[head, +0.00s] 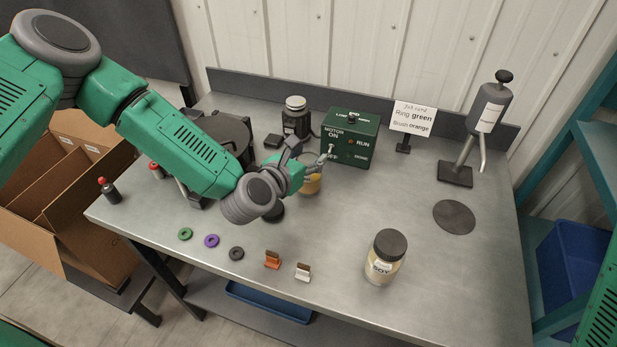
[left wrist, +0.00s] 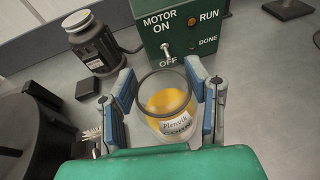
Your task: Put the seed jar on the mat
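A clear glass jar (head: 311,184) with yellow contents stands on the bench before the green motor box; its label shows in the left wrist view (left wrist: 175,125). My left gripper (head: 309,160) has its fingers on both sides of this jar; the left wrist view shows them (left wrist: 160,85) close to the glass. Whether they press on it I cannot tell. Another jar, dark-lidded and labelled SOY (head: 385,258), stands at the front right. Which jar is the seed jar is not clear. A dark round mat (head: 455,217) lies bare at the right. My right gripper is out of view.
The green motor box (head: 350,138), a dark canister (head: 296,120), a sign (head: 412,118) and a pump stand (head: 485,120) line the back. The bench between the glass jar and mat is clear.

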